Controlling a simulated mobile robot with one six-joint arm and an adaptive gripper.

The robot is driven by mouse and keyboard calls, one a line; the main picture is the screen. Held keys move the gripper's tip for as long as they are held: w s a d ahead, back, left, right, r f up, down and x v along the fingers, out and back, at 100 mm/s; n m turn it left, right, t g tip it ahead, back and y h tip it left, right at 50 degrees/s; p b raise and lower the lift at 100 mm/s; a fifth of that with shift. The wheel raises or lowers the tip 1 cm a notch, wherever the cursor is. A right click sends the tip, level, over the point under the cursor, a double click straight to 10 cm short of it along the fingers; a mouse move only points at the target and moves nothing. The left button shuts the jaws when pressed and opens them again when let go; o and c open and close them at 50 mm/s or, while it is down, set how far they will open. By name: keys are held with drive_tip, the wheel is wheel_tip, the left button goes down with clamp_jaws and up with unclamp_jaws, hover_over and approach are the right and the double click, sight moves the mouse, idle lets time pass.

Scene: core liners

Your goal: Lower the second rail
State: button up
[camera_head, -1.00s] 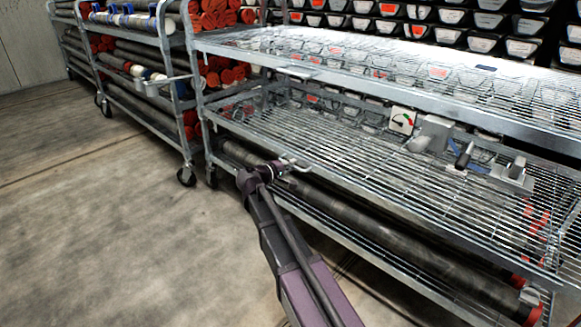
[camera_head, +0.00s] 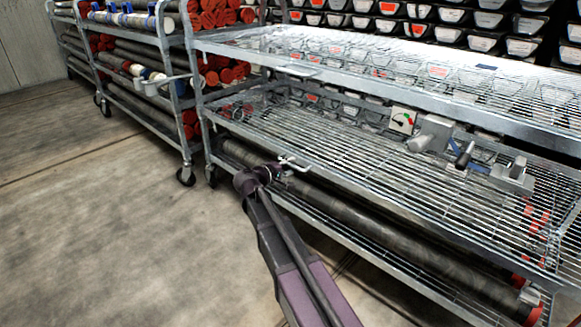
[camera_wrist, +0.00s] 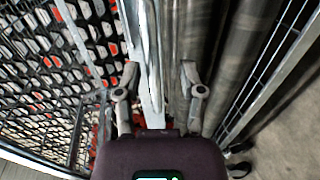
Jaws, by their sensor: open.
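A wire-shelf metal rack stands in the middle and right of the head view, with a long front rail (camera_head: 430,225) along its middle shelf. My gripper (camera_head: 292,163) is at this rail, towards its left part. In the wrist view, my gripper (camera_wrist: 159,76) is open, with one finger on each side of a pale metal rail (camera_wrist: 151,95). The rail lies nearer the left finger. I cannot tell whether either finger touches it. A second, lower front rail (camera_head: 370,245) runs along the bottom shelf.
Dark core tubes (camera_head: 420,250) with red ends lie on the bottom shelf, close behind the gripper. Small grey fixtures (camera_head: 432,134) sit on the middle shelf. Another loaded rack (camera_head: 150,95) stands at left. The concrete floor (camera_head: 90,230) in front is clear.

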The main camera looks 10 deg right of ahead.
drive_tip(key=f+v, duration=0.2)
drive_tip(key=v, duration=1)
drive_tip(key=shift+s+a+f, duration=0.2)
drive_tip(key=shift+a+f, duration=0.05)
drive_tip(key=shift+a, duration=0.05)
drive_tip(key=shift+d, duration=0.1)
drive_tip(key=s+d+m+g+y+p, duration=0.4)
drive_tip(key=s+d+g+y+p, duration=0.15)
drive_tip(key=s+d+p, duration=0.5)
drive_tip(key=s+r+m+g+y+p, duration=0.3)
drive_tip(key=s+r+g+y+p, duration=0.15)
drive_tip(key=s+y+p, duration=0.4)
wheel_tip(320, 180, up, 38)
drive_tip(key=s+h+p, duration=0.1)
drive_tip(key=s+p, duration=0.1)
drive_tip(key=p, duration=3.6)
drive_tip(key=shift+t, duration=0.4)
drive_tip(key=shift+s+a, duration=0.1)
drive_tip(key=shift+a, duration=0.05)
